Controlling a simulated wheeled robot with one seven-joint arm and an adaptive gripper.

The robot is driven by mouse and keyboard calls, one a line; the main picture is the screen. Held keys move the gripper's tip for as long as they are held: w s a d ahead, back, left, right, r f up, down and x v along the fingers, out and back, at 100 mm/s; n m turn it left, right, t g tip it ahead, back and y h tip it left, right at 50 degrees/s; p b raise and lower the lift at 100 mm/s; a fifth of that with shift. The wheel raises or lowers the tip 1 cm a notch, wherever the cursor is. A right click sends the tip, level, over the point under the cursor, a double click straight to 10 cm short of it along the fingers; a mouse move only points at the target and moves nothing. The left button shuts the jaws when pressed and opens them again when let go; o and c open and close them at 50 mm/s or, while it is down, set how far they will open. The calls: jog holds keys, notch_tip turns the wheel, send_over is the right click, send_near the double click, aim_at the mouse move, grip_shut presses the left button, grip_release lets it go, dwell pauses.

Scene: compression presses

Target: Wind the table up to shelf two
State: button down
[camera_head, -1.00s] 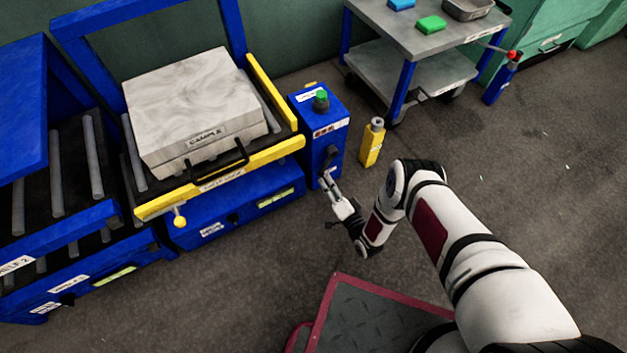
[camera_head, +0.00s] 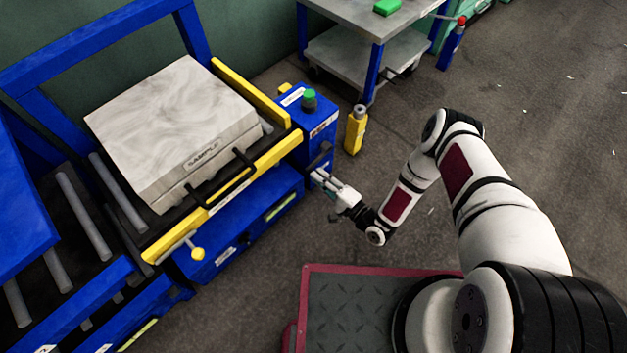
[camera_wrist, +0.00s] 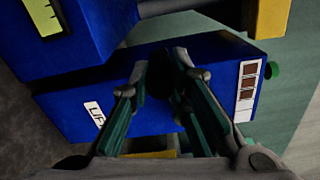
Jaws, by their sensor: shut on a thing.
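The lift table (camera_head: 262,164) has yellow edges and rollers and carries a pale marbled block (camera_head: 175,120) labelled SAMPLE. To its right stands a blue control box (camera_head: 311,117) with a green button on top. A black handle (camera_head: 320,156) shows on the box's front face. My gripper (camera_head: 318,176) is at that face, low beside the table's front right corner. In the wrist view my gripper (camera_wrist: 162,68) has its fingers around a dark part on the blue box, near a partly hidden label beginning "LIF". The fingers hide most of this part.
Blue roller shelving (camera_head: 70,210) stands at the left. A yellow bottle (camera_head: 355,132) stands on the floor right of the box. A grey cart (camera_head: 375,55) is behind. A yellow-knobbed lever (camera_head: 197,252) juts from the table front.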

jog(key=shift+a+r, duration=0.1)
jog(key=shift+r, duration=1.05)
jog(key=c, duration=1.5)
grip_release()
jog(key=shift+s, duration=0.1)
jog(key=shift+s+d, duration=0.25)
jog(key=shift+d, duration=0.15)
jog(key=v, duration=1.1)
